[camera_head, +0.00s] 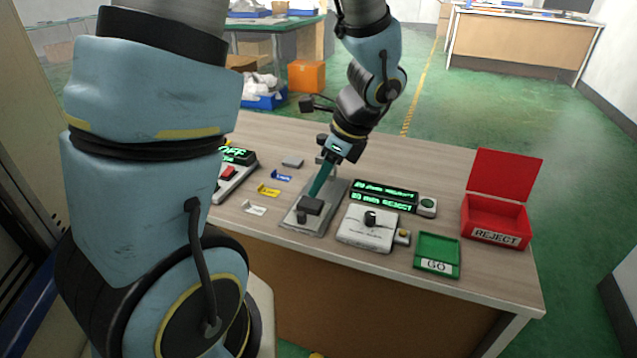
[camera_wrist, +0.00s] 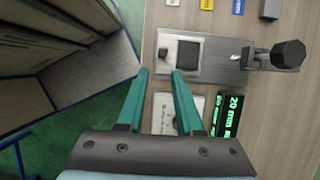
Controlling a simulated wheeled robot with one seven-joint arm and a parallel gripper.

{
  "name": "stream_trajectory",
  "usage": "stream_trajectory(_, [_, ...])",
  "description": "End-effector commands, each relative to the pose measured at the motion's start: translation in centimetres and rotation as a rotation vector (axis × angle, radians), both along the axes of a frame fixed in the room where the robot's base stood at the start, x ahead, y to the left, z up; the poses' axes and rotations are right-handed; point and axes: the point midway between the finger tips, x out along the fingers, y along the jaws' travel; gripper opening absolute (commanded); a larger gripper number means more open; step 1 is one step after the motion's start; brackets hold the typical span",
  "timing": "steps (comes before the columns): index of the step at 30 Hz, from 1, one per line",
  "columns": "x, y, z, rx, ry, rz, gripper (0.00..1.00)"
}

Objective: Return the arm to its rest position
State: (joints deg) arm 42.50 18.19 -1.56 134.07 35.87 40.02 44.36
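My gripper (camera_head: 320,188) hangs over the table, its teal fingers pointing down above the grey lever fixture (camera_head: 300,222). In the wrist view my gripper (camera_wrist: 160,72) is open, with its two fingertips apart and nothing held between them. The fixture's metal base (camera_wrist: 205,72) lies just beyond the fingertips there, with a square black pad and a small black block on it. Its lever ends in a black knob (camera_wrist: 290,54) at the upper right of the wrist view. My arm partly hides the fixture's far end in the head view.
A dial box (camera_head: 368,230), a green GO tray (camera_head: 437,256) and an open red REJECT box (camera_head: 495,218) stand to the right on the table (camera_head: 440,165). Green-lit displays (camera_head: 385,196) are behind the dial box. Small coloured tags and a switch box (camera_head: 232,180) lie left.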

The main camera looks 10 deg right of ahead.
Motion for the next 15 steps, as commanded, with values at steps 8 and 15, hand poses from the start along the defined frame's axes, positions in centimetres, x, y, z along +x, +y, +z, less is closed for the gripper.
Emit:
stream_trajectory(8, [0.1, 1.5, 0.3, -0.051, -0.017, 0.149, 0.35])
stream_trajectory(15, [-0.1, 7.2, 1.3, -0.270, -0.110, 0.860, 0.35])
